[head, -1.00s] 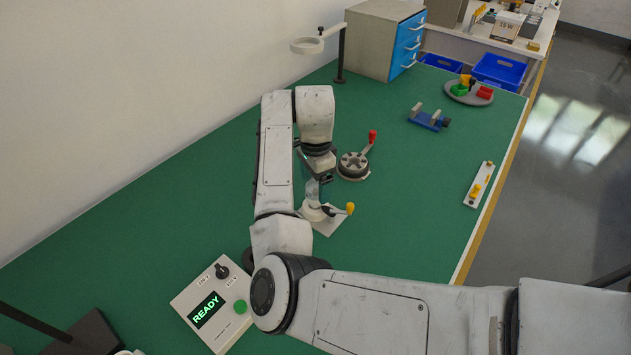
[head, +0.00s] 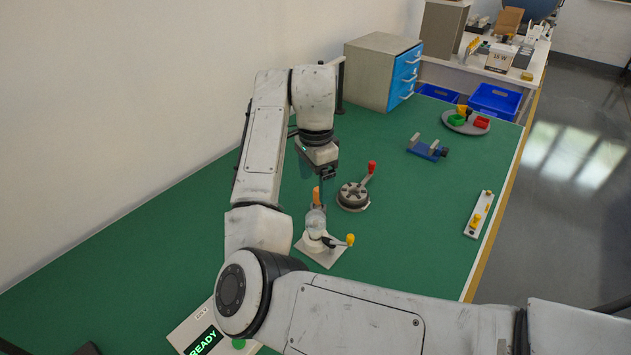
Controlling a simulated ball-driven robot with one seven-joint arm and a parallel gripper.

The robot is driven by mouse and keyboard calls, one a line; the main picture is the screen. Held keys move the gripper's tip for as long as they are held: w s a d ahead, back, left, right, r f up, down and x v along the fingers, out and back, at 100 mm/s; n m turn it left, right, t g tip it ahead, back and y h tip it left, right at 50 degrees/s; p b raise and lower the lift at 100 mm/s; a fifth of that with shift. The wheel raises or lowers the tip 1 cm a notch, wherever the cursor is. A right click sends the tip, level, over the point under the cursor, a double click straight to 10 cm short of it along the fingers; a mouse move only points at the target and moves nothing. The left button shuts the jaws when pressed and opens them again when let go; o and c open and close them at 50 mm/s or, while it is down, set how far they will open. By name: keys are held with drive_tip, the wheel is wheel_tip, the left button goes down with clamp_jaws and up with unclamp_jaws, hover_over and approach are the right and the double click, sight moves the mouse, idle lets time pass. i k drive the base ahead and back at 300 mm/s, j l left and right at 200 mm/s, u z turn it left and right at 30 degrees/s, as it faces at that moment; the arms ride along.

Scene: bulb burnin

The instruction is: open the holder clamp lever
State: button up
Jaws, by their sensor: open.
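The holder (head: 313,241) is a white mount on a pale square plate on the green bench. A clear glass bulb (head: 316,222) stands upright in it. The holder's clamp lever (head: 349,240) has a dark arm and a yellow knob, and points right from the holder. My gripper (head: 322,184) is open above the bulb, apart from the lever. A small orange piece shows just above the bulb; I cannot tell what it belongs to. My arm hides part of the bench behind the gripper.
A dark round fixture (head: 352,196) with a red-knobbed lever stands just behind and right of the holder. A control box reading READY (head: 203,341) is at front left. A blue vise (head: 427,149) and a yellow-knobbed strip (head: 479,214) lie right. The bench between is clear.

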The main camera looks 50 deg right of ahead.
sight(331, 243)
drive_tip(key=k, duration=1)
